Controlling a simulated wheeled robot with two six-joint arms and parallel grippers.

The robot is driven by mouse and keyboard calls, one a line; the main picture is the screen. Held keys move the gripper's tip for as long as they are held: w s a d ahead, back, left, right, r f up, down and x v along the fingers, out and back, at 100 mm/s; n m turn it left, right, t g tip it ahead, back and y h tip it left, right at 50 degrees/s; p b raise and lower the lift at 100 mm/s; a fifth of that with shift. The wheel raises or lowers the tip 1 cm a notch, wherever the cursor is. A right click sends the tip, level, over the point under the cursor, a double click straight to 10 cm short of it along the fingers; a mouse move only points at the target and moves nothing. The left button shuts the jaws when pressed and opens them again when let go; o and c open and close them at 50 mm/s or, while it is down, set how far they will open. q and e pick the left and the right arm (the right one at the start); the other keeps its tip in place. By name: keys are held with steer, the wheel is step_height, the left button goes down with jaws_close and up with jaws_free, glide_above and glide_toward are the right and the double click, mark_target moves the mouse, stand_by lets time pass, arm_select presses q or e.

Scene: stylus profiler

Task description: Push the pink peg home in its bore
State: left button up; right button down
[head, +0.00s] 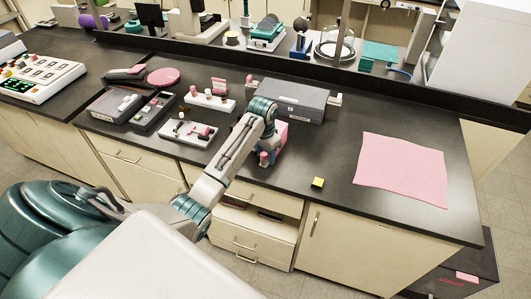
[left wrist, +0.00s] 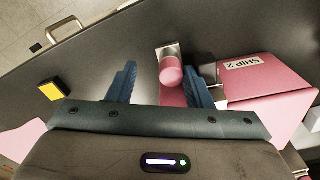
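In the left wrist view, a pink peg (left wrist: 171,72) with a rounded end stands against a small metal block (left wrist: 167,50). It lies between the two blue fingers of my left gripper (left wrist: 161,68), which are spread apart with a gap on either side. A pink box (left wrist: 262,88) labelled "SHIP 2" is beside the right finger. In the head view, the pink peg (head: 264,158) shows at the front of the pink box (head: 282,133), below my left arm; the arm hides much of both. The bore and the peg's depth are hidden. My right gripper is out of view.
A yellow block (head: 318,182) and a pink sheet (head: 402,170) lie to the right on the dark bench. A grey case (head: 290,101) stands behind. White trays with small parts (head: 188,132) are to the left.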

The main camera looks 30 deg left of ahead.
mark_target(266, 155)
arm_select(q)
steer(key=shift+c, duration=0.5)
steer(key=shift+r, duration=0.2)
step_height(266, 155, up, 2)
steer(key=shift+r+p, duration=0.25)
steer(key=shift+p, duration=0.4)
steer(key=shift+r, duration=2.05)
steer(key=shift+r, duration=0.1)
